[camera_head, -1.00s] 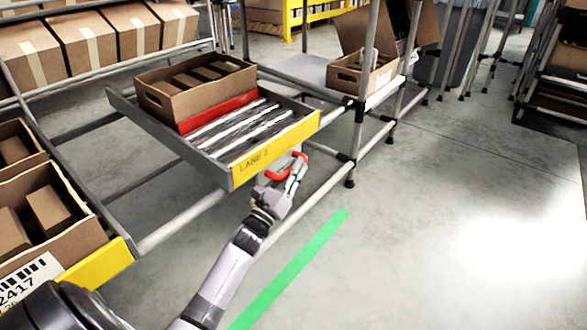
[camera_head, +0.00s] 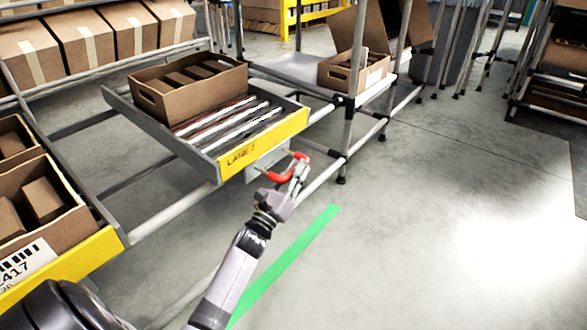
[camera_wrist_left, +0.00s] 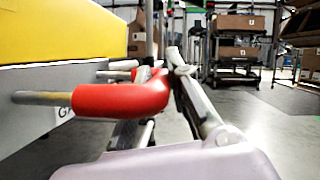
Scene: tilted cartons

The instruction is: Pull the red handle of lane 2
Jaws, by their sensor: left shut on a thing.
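The red handle (camera_head: 289,172) of lane 2 is below and in front of the yellow strip marked LANE 2 (camera_head: 238,155). My left gripper (camera_head: 298,176) is shut on the handle, and its arm reaches up from the bottom of the head view. In the left wrist view the red handle (camera_wrist_left: 122,97) stands out on metal rods from a grey plate, with a gripper finger (camera_wrist_left: 195,95) beside it. An open brown carton (camera_head: 190,98) with smaller boxes inside sits on the lane's tilted rollers (camera_head: 235,122). My right gripper is out of view.
Another lane with a yellow front and an open carton (camera_head: 38,220) is at the lower left. Rack posts (camera_head: 350,120) rise right of lane 2, with a small open carton (camera_head: 352,77) behind. The floor to the right is clear, with a green stripe (camera_head: 285,262).

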